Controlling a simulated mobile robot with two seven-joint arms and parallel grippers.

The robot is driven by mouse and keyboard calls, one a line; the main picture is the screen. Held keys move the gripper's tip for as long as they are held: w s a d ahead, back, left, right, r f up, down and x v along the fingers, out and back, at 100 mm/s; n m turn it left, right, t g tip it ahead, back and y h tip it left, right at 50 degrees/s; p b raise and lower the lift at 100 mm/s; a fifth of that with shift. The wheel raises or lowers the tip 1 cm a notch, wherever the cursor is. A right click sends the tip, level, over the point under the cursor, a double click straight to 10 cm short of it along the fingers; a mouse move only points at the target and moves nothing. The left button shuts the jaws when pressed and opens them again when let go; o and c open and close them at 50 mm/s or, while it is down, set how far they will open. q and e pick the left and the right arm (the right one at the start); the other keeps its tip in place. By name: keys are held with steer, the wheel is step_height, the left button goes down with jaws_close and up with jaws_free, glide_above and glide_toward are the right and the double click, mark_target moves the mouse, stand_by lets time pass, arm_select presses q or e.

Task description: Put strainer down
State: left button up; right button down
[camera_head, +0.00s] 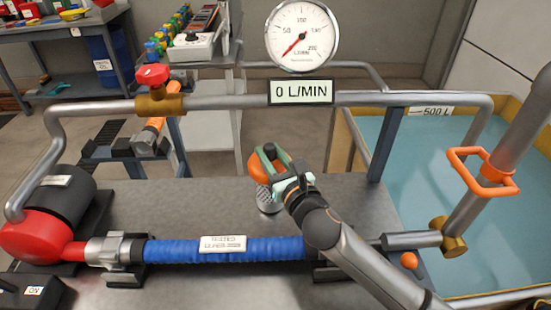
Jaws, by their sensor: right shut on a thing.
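My right gripper (272,163) is over the middle of the grey metal table (190,205). It is shut on the strainer (266,199), which has an orange cap or top and a perforated metal lower part. The strainer looks upright, with its lower end at or just above the tabletop; I cannot tell whether it touches. The gripper fingers and wrist hide part of its upper half. My left gripper is not in view.
A blue hose (185,250) runs along the table front from a red pump (35,240). A steel pipe (220,103) and gauge (302,36) stand behind. A water tank (440,150) is at right. The tabletop left of the strainer is clear.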

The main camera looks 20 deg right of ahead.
steer(key=shift+f, duration=0.3)
steer(key=c, duration=0.6)
jaws_free()
steer(key=shift+r, duration=0.25)
steer(key=s+d, duration=0.1)
steer(key=s, duration=1.1)
steer(key=shift+d, duration=0.15)
steer(key=shift+f, duration=0.1)
